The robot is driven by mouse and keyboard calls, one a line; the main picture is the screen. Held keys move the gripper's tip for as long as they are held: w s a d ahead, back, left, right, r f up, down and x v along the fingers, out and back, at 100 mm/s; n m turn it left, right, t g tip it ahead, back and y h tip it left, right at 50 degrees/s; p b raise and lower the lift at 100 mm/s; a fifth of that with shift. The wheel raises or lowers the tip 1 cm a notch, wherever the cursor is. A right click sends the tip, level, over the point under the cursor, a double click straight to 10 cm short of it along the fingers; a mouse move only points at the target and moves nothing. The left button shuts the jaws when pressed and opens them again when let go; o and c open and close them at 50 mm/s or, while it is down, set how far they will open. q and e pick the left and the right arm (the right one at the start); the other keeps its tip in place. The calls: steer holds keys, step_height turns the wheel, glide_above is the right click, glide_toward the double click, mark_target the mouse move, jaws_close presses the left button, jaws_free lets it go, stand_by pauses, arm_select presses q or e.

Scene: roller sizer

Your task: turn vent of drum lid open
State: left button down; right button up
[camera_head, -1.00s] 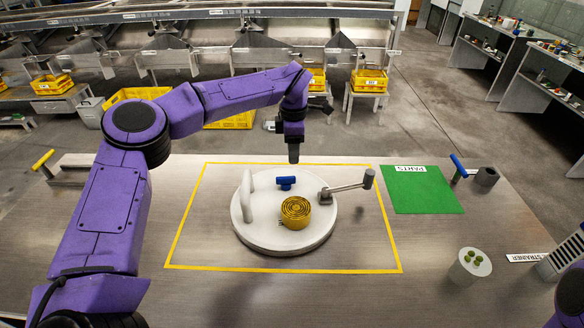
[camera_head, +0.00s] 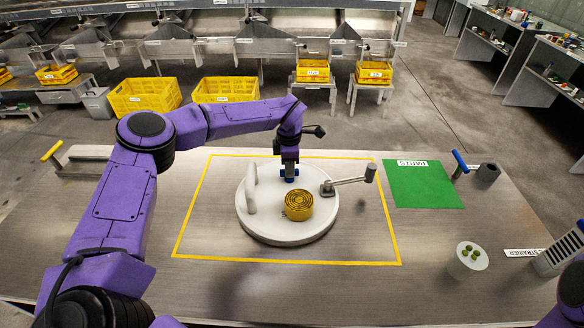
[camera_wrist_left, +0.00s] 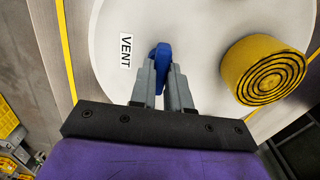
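The white round drum lid (camera_head: 265,226) lies flat on the table inside a yellow outline. Its blue vent handle (camera_head: 290,179) is near the far edge, mostly hidden by my left gripper (camera_head: 290,174), which points down over it. In the left wrist view, the blue vent handle (camera_wrist_left: 161,56) stands beside a VENT label (camera_wrist_left: 126,50). The two grey fingers of my left gripper (camera_wrist_left: 163,82) are close together on either side of the handle. I cannot tell whether they press on it. My right gripper is out of view.
The lid also carries a white grab handle (camera_head: 251,188), a yellow coiled piece (camera_head: 298,205) and a metal lever (camera_head: 350,181). A green PARTS mat (camera_head: 425,186) and a white cylinder with green pieces (camera_head: 468,264) are to the right. The front of the table is clear.

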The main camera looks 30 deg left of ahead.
arm_select(q)
steer(key=shift+d, duration=0.2)
steer(key=shift+a+f+n+b, duration=0.1)
steer(key=shift+a+n+b, duration=0.1)
steer(key=shift+n+b, duration=0.95)
steer(key=n+b, duration=0.3)
steer(key=n, duration=0.3)
steer(key=shift+n, duration=0.25)
steer(key=n+b, duration=0.4)
steer(key=n, duration=0.1)
steer(key=shift+n+b, duration=1.15)
steer(key=shift+n, duration=0.95)
